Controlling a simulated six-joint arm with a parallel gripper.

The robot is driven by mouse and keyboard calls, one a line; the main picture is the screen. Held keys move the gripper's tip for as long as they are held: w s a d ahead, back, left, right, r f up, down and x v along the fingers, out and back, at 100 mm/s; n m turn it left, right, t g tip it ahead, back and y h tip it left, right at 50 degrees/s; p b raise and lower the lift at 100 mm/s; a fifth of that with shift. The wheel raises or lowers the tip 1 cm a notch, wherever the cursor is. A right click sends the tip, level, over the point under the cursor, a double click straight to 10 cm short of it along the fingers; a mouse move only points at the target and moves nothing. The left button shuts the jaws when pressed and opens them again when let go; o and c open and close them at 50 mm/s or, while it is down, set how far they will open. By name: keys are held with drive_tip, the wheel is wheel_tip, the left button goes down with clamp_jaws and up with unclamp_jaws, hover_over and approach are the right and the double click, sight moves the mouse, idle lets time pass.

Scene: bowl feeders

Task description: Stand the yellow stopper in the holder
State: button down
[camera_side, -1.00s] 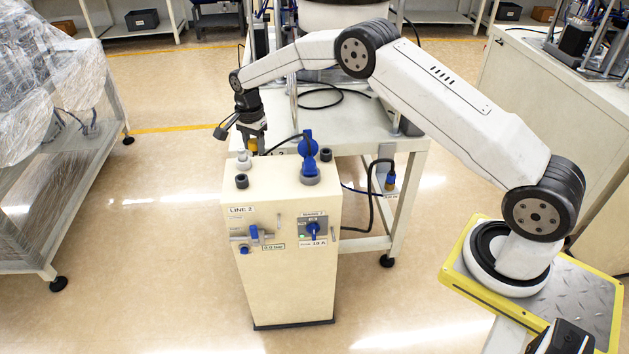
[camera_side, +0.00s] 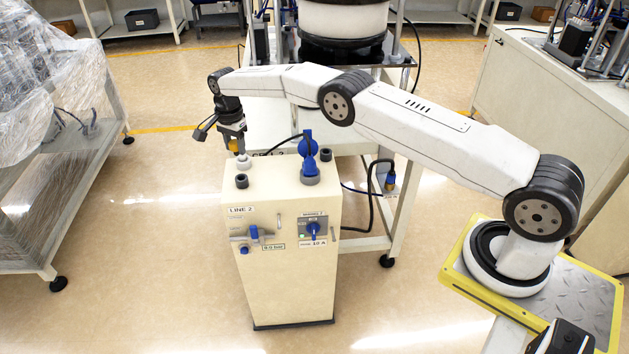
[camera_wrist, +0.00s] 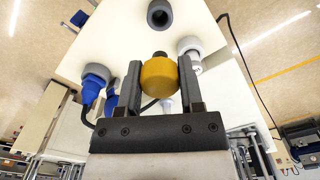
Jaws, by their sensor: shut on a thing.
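The yellow stopper (camera_wrist: 159,78) is between the two fingers of my gripper (camera_wrist: 160,84) in the wrist view, with a small dark tip on its far end. In the side view the stopper (camera_side: 233,146) shows small under my gripper (camera_side: 235,144), above and behind the cabinet's back left corner. My gripper is shut on it. A black open cup (camera_wrist: 159,14) is ahead of the stopper, apart from it; it stands at the cabinet top's front left in the side view (camera_side: 242,181). Which fitting is the holder is not labelled.
A white fitting (camera_side: 244,161) stands close to the stopper on the cabinet top (camera_side: 275,178). A tall blue plug (camera_side: 309,158) and another black fitting (camera_side: 326,155) stand to the right. A white bench (camera_side: 350,145) is behind. Floor is clear left of the cabinet.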

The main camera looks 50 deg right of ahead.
drive_tip(key=shift+f, duration=0.15)
drive_tip(key=shift+f, duration=3.3)
drive_tip(key=shift+f, duration=0.2)
idle(0.4)
unclamp_jaws()
drive_tip(key=shift+r, duration=3.6)
drive_tip(key=shift+r, duration=0.1)
drive_tip(key=shift+r, duration=1.9)
